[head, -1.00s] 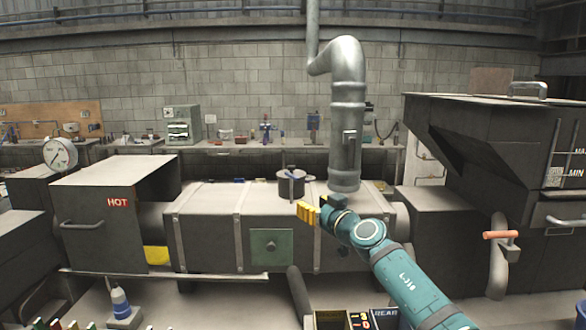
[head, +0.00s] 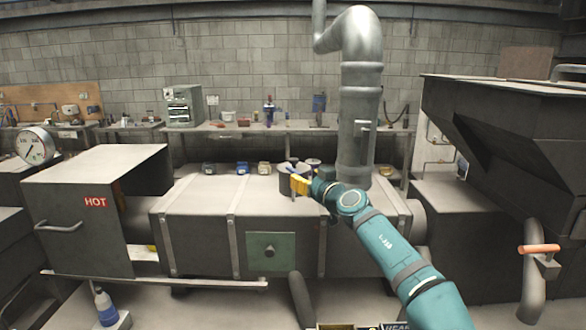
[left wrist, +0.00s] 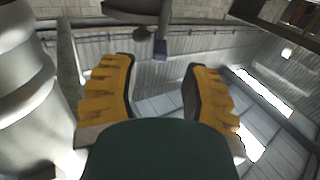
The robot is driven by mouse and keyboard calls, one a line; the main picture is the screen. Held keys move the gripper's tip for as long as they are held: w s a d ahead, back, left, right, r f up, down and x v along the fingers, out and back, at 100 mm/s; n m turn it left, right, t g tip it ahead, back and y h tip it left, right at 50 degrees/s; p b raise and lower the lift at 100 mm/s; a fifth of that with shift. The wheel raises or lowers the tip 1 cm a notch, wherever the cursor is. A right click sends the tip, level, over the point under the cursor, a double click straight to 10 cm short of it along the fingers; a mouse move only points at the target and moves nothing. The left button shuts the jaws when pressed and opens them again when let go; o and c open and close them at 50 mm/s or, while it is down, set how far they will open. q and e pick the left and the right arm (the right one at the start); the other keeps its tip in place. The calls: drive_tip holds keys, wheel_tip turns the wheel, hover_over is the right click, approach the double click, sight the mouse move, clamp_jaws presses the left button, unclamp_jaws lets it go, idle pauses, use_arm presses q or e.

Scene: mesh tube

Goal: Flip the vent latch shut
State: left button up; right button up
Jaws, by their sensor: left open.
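A dark round vent (head: 284,183) stands on top of the long metal box (head: 200,225), left of the tall pipe. A thin blue latch lever on it is mostly hidden by my gripper in the head view. My left gripper (head: 299,184), with yellow fingers, is open at the vent's right front side. In the left wrist view my left gripper (left wrist: 160,88) has its fingers wide apart with nothing between them. A dark round part (left wrist: 138,8) and a small blue-grey tab (left wrist: 160,49) show beyond the fingertips. I cannot tell whether a finger touches the latch.
The silver pipe (head: 359,110) rises close behind my wrist; it fills the left of the left wrist view (left wrist: 25,90). A HOT-labelled box (head: 80,225) stands left and a dark hopper (head: 510,130) right. Small jars (head: 243,169) stand behind the long box.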

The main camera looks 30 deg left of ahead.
sight(294, 170)
use_arm(q)
drive_tip(key=p+x, duration=0.1)
drive_tip(key=x, duration=0.6)
drive_tip(key=shift+w+a, duration=0.2)
drive_tip(key=shift+a, duration=0.1)
clamp_jaws()
